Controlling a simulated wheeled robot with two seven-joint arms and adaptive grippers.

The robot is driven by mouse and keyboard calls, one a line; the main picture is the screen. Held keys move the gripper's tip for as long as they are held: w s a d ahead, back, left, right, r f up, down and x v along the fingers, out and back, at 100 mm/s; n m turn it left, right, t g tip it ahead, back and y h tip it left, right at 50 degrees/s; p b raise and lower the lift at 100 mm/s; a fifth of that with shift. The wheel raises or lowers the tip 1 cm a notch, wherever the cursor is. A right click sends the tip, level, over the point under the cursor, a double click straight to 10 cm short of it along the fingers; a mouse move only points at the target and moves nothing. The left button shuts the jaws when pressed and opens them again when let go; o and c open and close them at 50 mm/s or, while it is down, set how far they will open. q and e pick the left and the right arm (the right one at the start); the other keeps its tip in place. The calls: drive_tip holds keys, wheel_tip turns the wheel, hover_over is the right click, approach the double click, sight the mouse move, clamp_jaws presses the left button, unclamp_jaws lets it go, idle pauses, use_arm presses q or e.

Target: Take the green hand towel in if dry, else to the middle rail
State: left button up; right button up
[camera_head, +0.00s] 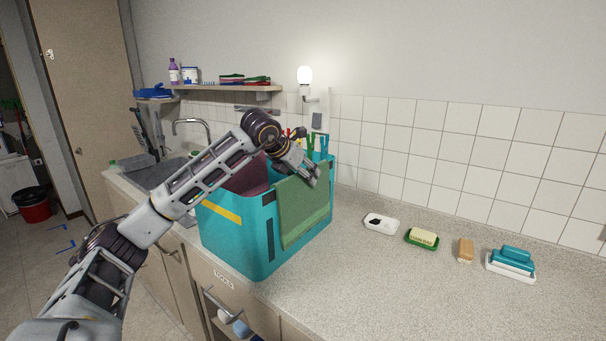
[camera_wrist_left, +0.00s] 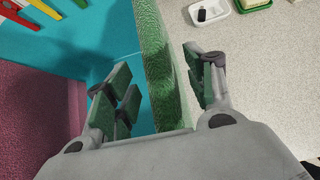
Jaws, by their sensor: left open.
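A green hand towel (camera_head: 303,210) hangs folded over the right wall of a teal crate (camera_head: 235,235) on the counter. My left gripper (camera_head: 314,174) is at the towel's top edge, pointing down. In the left wrist view the open gripper (camera_wrist_left: 162,85) has fingers on both sides of the towel (camera_wrist_left: 153,50), one side inside the crate and one outside. Gaps show between the fingers and the cloth. Whether the towel is dry cannot be told. My right gripper is out of view.
Dark pink cloth (camera_head: 250,178) lies in the crate, with colourful pegs (camera_head: 312,146) at its back. A white dish (camera_head: 381,223), a green soap dish (camera_head: 421,239), a tan block (camera_head: 465,250) and a teal brush (camera_head: 512,259) stand to the right. The front right counter is clear.

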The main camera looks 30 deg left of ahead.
use_arm(q)
drive_tip(key=shift+v, duration=6)
